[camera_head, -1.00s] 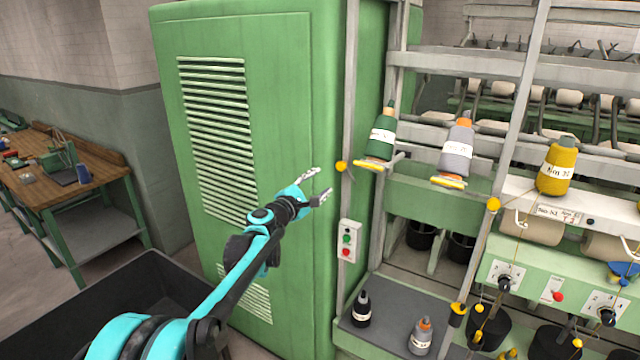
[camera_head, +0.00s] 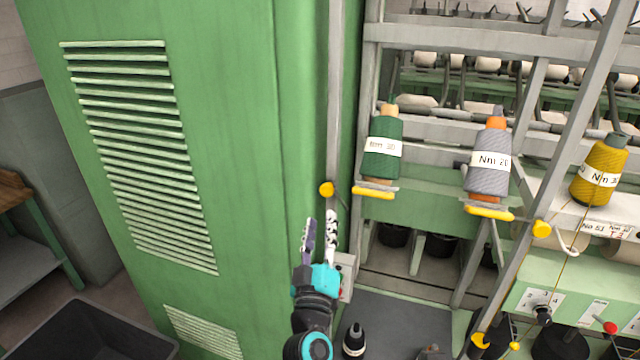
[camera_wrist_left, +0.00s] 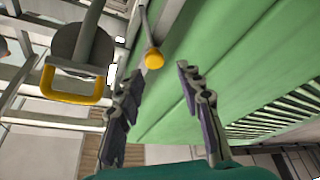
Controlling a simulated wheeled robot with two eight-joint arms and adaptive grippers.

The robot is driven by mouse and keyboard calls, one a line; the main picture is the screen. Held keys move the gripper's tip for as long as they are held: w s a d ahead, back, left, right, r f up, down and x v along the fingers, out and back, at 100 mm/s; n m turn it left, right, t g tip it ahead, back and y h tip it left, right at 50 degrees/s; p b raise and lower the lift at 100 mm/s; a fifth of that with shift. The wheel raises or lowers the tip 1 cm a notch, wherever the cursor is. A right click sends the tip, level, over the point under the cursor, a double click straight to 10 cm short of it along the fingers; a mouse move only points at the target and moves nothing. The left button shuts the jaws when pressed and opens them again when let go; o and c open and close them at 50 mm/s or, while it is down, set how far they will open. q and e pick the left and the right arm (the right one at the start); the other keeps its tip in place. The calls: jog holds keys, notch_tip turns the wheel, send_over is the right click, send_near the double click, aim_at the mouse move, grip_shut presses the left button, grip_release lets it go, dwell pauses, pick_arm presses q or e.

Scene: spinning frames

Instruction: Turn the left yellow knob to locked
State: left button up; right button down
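The left yellow knob (camera_head: 327,189) is a small round knob on the grey upright post beside the green cabinet. It also shows in the left wrist view (camera_wrist_left: 154,59), beyond the fingertips. A second yellow knob (camera_head: 542,229) sits on another grey post to the right. My left gripper (camera_head: 320,222) is just below the left knob, pointing up, with its two fingers apart and nothing between them. In the left wrist view its open fingers (camera_wrist_left: 160,78) frame the space in front of the knob, without touching it. My right gripper is not in view.
A green cabinet (camera_head: 235,130) stands left of the post. Green (camera_head: 382,150), grey (camera_head: 490,165) and yellow (camera_head: 598,175) yarn bobbins are on the frame to the right. A small button box (camera_head: 346,275) is partly behind my gripper. A black bin (camera_head: 80,335) is at lower left.

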aim_at(327, 193)
pick_arm(q)
jog(key=x, duration=0.6)
jog(key=shift+d+r, duration=0.2)
jog(key=shift+r, duration=0.15)
jog(key=shift+w+r+p, duration=0.1)
jog(key=shift+w+p, duration=0.1)
jog(key=shift+p, duration=0.1)
jog(key=shift+d+r, duration=0.15)
grip_shut()
